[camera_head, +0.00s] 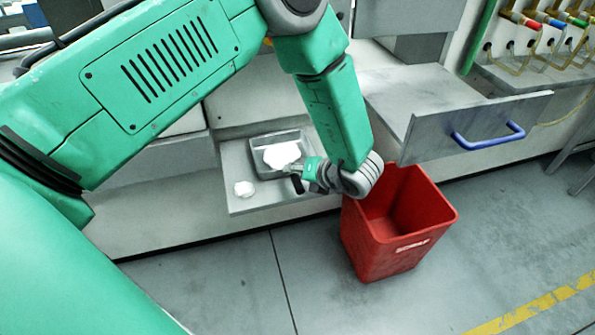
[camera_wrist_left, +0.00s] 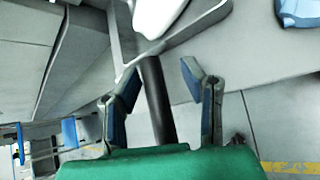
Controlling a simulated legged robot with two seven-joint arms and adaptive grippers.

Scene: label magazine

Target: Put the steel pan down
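The steel pan (camera_head: 262,142) is a dark grey, square-looking dish with a white lump (camera_head: 283,155) in it. It appears to rest on a pulled-out grey shelf or drawer (camera_head: 234,159). My left gripper (camera_head: 299,177) is at the pan's near right side. In the left wrist view the dark pan handle (camera_wrist_left: 158,105) runs between the two fingers of my left gripper (camera_wrist_left: 160,82). The fingers are apart, with a clear gap to the handle on the right side. The pan's rim and white contents show at the top. My right gripper is not in view.
A second white lump (camera_head: 244,188) lies on the shelf left of the pan. A red bin (camera_head: 378,245) stands on the floor below and right of my gripper. An open drawer with a blue handle (camera_head: 488,137) juts out at right.

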